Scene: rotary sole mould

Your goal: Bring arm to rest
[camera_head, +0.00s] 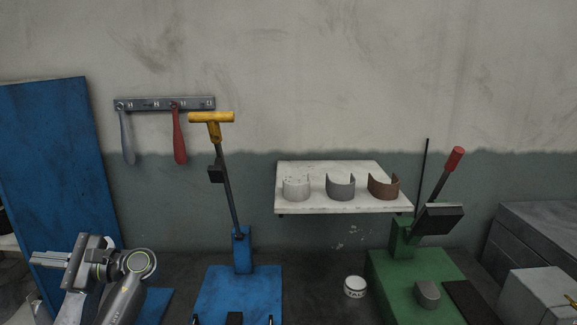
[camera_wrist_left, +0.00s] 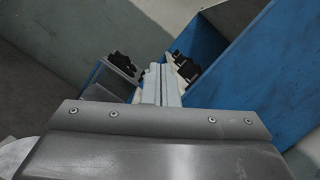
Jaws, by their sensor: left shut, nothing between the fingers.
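My left gripper (camera_head: 48,259) is at the lower left of the head view, pointing left in front of the blue panel (camera_head: 50,150). Its fingers lie together with nothing between them. In the left wrist view the closed pale fingers of the left gripper (camera_wrist_left: 161,84) point away from the camera, with blue surfaces beyond and beside them. My left arm (camera_head: 125,290) is folded low at the left. My right gripper does not show in either view.
A blue lever press (camera_head: 240,285) stands right of my left arm. A green press (camera_head: 415,280) with a red-handled lever stands further right. A white tub (camera_head: 355,287) sits between them. A wall shelf (camera_head: 345,205) holds three curved pieces. Two tools hang from a rack (camera_head: 150,103).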

